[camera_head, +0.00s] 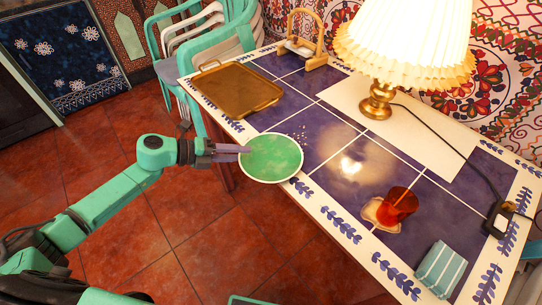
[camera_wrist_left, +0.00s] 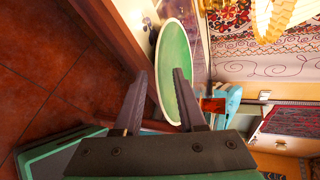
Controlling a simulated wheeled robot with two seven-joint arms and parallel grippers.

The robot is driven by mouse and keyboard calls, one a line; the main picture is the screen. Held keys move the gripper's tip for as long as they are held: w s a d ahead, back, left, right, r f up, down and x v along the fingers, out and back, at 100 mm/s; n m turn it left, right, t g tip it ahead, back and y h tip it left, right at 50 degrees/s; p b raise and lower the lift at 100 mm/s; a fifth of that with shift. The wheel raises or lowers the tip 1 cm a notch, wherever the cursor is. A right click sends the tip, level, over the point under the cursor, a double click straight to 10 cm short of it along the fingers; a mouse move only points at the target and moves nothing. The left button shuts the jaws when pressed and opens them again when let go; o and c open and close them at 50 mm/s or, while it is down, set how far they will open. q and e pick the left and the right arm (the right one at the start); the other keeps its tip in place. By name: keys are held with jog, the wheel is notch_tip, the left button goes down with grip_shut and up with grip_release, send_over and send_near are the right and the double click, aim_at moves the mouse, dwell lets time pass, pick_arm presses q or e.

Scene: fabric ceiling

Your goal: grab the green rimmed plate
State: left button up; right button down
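The green plate (camera_head: 272,158) with a pale rim lies on the near left edge of the table and overhangs it a little. It also shows in the left wrist view (camera_wrist_left: 176,52), seen at a steep slant. My left gripper (camera_head: 243,150) reaches in from the left at the plate's overhanging rim. In the left wrist view its fingers (camera_wrist_left: 160,73) are apart, one on each side of the plate's near rim, with a visible gap. The right finger covers part of the plate's green face. My right gripper is in neither view.
The tiled table (camera_head: 325,190) holds a brown tray (camera_head: 238,89), a lamp (camera_head: 377,103), a red cup (camera_head: 398,205) on a spill and a folded striped cloth (camera_head: 440,268). Crumbs lie beside the plate. Green chairs (camera_head: 200,50) stand at the back left. Open floor lies below the arm.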

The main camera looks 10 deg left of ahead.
pick_arm(q)
jog(key=shift+s, duration=0.1)
grip_shut()
dwell(1.2)
